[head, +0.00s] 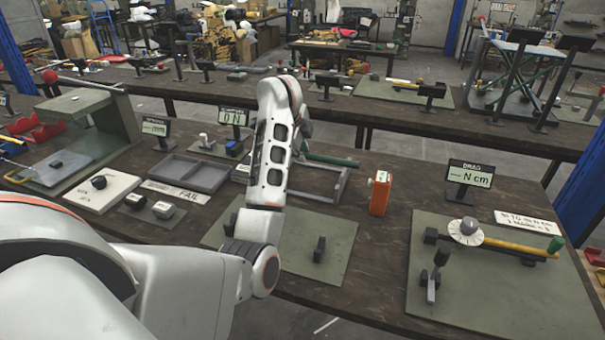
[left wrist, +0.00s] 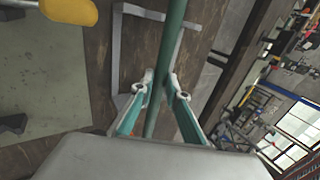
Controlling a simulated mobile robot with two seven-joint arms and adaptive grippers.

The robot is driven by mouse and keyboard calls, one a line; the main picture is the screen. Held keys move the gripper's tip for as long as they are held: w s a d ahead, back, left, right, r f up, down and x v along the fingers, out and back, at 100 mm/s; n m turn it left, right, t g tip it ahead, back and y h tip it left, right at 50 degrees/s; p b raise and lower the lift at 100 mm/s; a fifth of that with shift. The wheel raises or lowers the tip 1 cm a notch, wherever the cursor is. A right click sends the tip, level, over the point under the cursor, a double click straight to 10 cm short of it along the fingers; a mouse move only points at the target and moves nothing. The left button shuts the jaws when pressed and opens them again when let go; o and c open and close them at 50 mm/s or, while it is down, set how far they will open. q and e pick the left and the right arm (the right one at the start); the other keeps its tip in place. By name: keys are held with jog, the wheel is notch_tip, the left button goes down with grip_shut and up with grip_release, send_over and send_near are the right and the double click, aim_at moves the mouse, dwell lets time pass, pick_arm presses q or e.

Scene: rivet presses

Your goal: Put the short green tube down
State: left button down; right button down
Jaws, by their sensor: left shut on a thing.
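The short green tube (head: 332,160) sticks out to the right from behind my left arm in the head view. In the left wrist view the tube (left wrist: 172,38) runs between the two fingers of my left gripper (left wrist: 160,88), which is shut on it. The grey metal frame (head: 340,187) stands on the table under the tube; part of it also shows in the left wrist view (left wrist: 121,60). I cannot tell whether the tube touches the frame. In the head view my left arm hides most of the gripper and the tube's left part. My right gripper is not in view.
An orange box (head: 380,194) stands right of the frame. A green mat (head: 320,262) with black blocks is in front. A DRAG display (head: 469,174) and a fixture with a yellow-handled tool (head: 510,246) are at right.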

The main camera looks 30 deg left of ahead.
pick_arm(q)
jog(key=shift+f+b, duration=0.35)
jog(key=shift+f, duration=2.85)
jog(key=shift+f, duration=0.1)
jog(key=c, duration=2.4)
grip_release()
jog(key=shift+f, duration=0.15)
jog(key=o, duration=0.4)
